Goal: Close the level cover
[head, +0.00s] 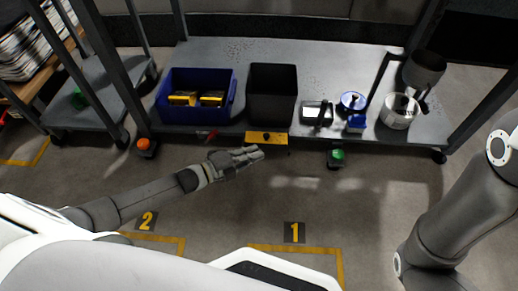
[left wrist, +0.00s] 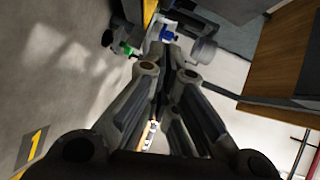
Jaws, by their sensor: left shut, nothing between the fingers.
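No part is clearly marked as the level cover, and I cannot tell which piece it is. A yellow piece (head: 267,138) with a dark spot sits on the front edge of the grey cart, below the black bin. A small dark-framed item (head: 316,113) with a pale inside lies on the cart top. My left gripper (head: 258,152) is shut and empty, in front of the cart edge and just below the yellow piece. Its fingers come together in the left wrist view (left wrist: 165,72). Only my right arm shows at the right; its gripper is out of view.
The cart top (head: 330,65) holds a blue bin (head: 163,117) with yellow items, a black bin (head: 273,97), a blue-topped round item (head: 353,102) and a white roll (head: 399,111). The floor in front is clear.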

